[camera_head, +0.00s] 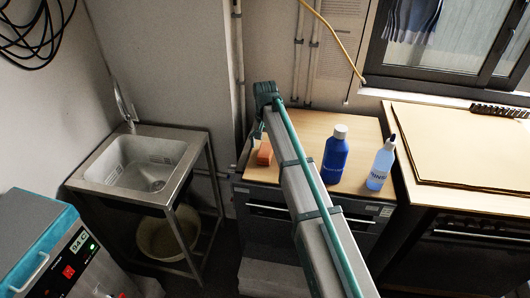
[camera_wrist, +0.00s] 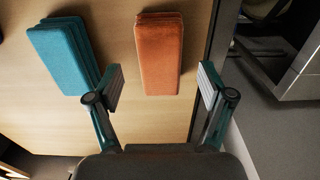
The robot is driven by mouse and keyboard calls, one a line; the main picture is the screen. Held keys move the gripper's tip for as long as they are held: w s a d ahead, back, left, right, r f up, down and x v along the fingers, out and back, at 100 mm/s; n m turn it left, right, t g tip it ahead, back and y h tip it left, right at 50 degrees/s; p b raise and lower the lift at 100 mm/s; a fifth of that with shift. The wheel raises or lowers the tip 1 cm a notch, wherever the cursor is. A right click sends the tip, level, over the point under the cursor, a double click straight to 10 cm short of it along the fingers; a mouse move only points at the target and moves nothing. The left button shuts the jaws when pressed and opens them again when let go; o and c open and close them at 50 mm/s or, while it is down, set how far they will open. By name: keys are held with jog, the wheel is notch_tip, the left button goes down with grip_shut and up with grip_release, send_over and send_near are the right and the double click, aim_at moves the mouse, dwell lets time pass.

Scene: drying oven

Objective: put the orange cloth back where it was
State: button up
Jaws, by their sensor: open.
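The orange cloth (camera_head: 265,152) is a folded, thick block lying on the wooden top of a counter (camera_head: 355,140), at its left side. It also shows in the wrist view (camera_wrist: 160,55), at upper centre. My gripper (camera_wrist: 161,88) is open and empty. Its two fingers appear on either side of the cloth's near end, with gaps between. I cannot tell the gripper's exact height above the counter.
A folded teal cloth (camera_wrist: 65,52) lies left of the orange one. A sink (camera_head: 142,165) is at left. A cardboard-like sheet (camera_head: 465,145) covers the right counter.

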aim_at(265, 151)
notch_tip(265, 151, up, 8)
jog(key=b, duration=0.1)
dwell(0.4)
